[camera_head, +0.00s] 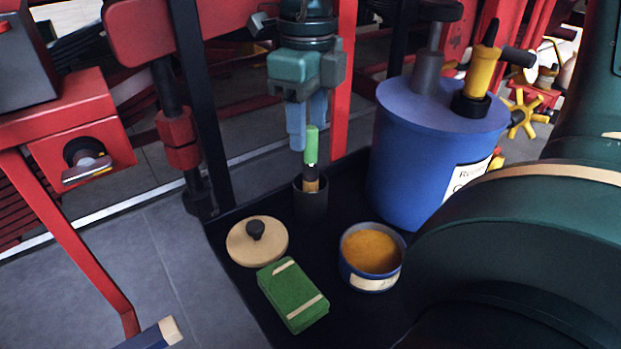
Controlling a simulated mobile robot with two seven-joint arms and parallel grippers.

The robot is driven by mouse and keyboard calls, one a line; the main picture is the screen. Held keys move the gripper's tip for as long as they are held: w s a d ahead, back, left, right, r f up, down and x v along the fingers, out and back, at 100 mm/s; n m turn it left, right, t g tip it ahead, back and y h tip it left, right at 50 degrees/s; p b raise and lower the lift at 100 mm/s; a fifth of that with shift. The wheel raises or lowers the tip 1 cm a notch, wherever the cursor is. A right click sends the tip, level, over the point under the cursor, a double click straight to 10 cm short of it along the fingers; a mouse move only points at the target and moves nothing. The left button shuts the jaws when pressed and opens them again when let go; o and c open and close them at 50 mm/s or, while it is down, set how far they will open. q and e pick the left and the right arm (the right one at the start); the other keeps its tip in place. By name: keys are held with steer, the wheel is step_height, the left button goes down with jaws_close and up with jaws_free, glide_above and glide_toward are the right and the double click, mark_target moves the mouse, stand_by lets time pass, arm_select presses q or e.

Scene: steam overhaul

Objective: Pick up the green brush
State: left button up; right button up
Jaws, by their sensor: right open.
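The green brush (311,146) stands upright in a small dark cup (311,205), its green handle up and its lower end inside the cup. My right gripper (307,129), with pale blue fingers, points down directly above it. The gripper is open, and the top of the handle shows at fingertip level, between or just in front of the fingers. I cannot tell whether a finger touches it. My left gripper is not in view.
The cup stands on a black tray (228,226) with a round wooden lid (270,243), a green box (292,297), a tin of orange material (372,252) and a big blue canister (405,160). Red and black frame bars stand close behind and left of the gripper.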

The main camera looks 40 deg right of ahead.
glide_above(310, 188)
steer(key=f, duration=0.3)
steer(key=w+f, duration=0.1)
steer(key=f, duration=0.1)
steer(key=shift+d+f, duration=0.15)
steer(key=shift+d, duration=0.2)
jaws_close()
